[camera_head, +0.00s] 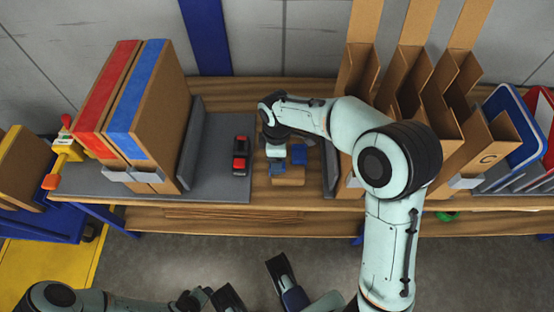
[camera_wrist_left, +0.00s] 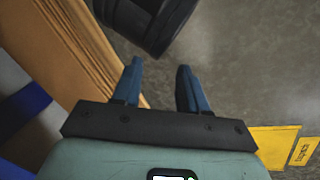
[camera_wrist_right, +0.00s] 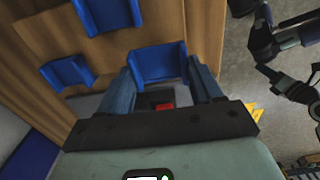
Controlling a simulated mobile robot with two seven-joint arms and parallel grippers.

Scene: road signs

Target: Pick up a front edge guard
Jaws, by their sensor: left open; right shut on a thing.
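My right gripper (camera_wrist_right: 160,66) is shut on a blue U-shaped edge guard (camera_wrist_right: 158,60), which spans between its two fingers in the right wrist view. Two more blue guards (camera_wrist_right: 105,14) (camera_wrist_right: 66,72) lie apart on the brown wooden bench. In the head view my right arm reaches over the bench, its wrist (camera_head: 280,120) partly hiding the spot; a blue guard (camera_head: 298,153) shows beside it. I cannot tell whether the held guard still touches the bench. My left gripper (camera_wrist_left: 159,66) is open and empty, over the grey floor beside the bench edge.
A red and black tool (camera_head: 240,155) lies on the grey mat (camera_head: 222,175). Cardboard-backed panels with red (camera_head: 105,85) and blue (camera_head: 138,85) strips stand left. Tall folded cardboard pieces (camera_head: 430,100) and framed signs (camera_head: 512,125) stand right. The floor in front is mostly clear.

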